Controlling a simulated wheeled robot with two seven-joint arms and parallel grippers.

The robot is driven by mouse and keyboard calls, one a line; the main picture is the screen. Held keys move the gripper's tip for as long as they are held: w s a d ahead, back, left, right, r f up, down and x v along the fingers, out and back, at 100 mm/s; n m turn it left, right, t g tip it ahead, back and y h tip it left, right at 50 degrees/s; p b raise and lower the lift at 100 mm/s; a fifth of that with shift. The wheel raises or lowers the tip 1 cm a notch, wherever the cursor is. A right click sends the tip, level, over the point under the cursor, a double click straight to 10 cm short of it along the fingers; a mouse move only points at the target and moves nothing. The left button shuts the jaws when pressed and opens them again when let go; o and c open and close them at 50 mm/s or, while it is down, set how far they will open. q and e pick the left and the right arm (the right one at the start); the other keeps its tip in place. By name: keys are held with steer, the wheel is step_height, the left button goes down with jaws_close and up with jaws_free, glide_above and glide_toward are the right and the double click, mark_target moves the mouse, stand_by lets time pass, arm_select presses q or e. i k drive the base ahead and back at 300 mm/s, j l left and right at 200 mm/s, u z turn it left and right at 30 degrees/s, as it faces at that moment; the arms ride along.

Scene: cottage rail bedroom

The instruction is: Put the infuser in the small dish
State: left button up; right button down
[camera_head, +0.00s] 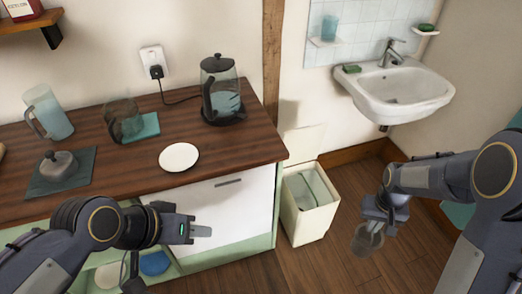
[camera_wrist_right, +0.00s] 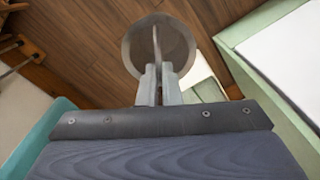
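The infuser (camera_head: 369,240) is a grey, round, see-through cup held above the wooden floor at the right. My right gripper (camera_head: 379,212) is shut on it. In the right wrist view the infuser (camera_wrist_right: 140,42) shows as a round shape, with the fingertips (camera_wrist_right: 157,84) closed on its thin upright middle part. The small dish (camera_head: 179,157) is white, round and empty, near the counter's front edge, well left of my right gripper. My left gripper (camera_head: 201,231) looks shut and empty in front of the white cabinet front, below the dish.
The wooden counter (camera_head: 240,148) holds a glass kettle (camera_head: 221,90), a jug (camera_head: 48,113), a glass mug (camera_head: 123,119) on a teal cloth and a grey lidded pot (camera_head: 59,165) on a dark mat. A bin (camera_head: 309,222) stands beside the counter. A sink (camera_head: 400,92) is behind.

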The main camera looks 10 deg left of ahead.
mark_target(179, 159)
steer(key=u, duration=2.05)
